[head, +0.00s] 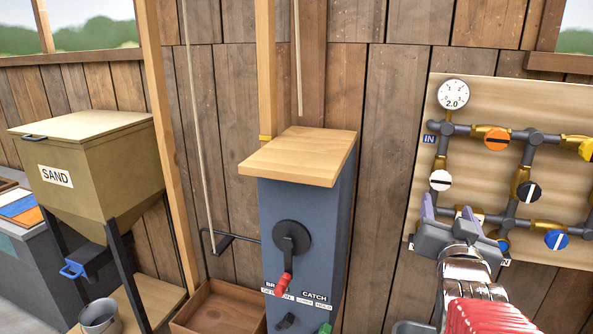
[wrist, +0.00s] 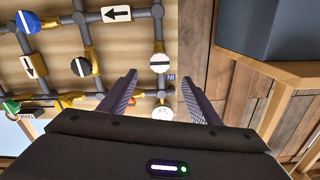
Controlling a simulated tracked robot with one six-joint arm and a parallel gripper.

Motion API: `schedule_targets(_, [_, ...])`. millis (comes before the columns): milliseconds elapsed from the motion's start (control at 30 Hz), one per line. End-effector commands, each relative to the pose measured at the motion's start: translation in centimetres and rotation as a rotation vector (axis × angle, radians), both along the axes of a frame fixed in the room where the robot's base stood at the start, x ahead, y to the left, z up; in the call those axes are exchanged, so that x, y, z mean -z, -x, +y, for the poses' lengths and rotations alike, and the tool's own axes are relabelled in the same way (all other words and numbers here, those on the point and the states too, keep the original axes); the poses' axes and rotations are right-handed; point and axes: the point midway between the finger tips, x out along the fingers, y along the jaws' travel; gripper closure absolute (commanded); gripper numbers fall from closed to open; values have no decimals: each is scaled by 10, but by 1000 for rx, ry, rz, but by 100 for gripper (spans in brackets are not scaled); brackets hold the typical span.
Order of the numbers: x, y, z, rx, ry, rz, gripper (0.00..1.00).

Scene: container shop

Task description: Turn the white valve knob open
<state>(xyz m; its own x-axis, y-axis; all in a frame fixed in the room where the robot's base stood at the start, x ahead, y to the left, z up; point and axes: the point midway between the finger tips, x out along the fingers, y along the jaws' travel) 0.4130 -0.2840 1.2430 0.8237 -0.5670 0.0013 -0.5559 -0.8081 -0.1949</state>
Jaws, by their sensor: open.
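The white valve knob (head: 440,180) is a round white disc with a dark bar, on the left vertical pipe of the board at right. Its bar lies roughly level, across the pipe. It also shows in the wrist view (wrist: 160,63), just beyond the fingertips. My gripper (head: 447,212) is open and empty, its fingers just below the knob in the head view. In the wrist view my gripper (wrist: 158,79) has one finger to each side of the knob's line, with the knob ahead. I see no contact.
A gauge (head: 453,94) reading 2.0 tops the same pipe. Orange (head: 496,140), black (head: 529,192), blue (head: 556,239) and yellow (head: 587,149) knobs share the board (head: 540,100). A grey cabinet (head: 310,240) with a red-handled crank stands left, and a sand hopper (head: 95,165) farther left.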

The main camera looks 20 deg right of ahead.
Motion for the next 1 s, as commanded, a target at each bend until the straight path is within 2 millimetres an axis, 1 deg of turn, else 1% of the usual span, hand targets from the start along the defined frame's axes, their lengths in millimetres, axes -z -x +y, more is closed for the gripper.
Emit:
schedule_targets(167, [0,-3,-2,-1,-1,1,43])
schedule_targets(367, [0,-13,-9,-1,-1,1,43])
schedule_targets(1000, [1,-63,-42,-2,-2,2,43])
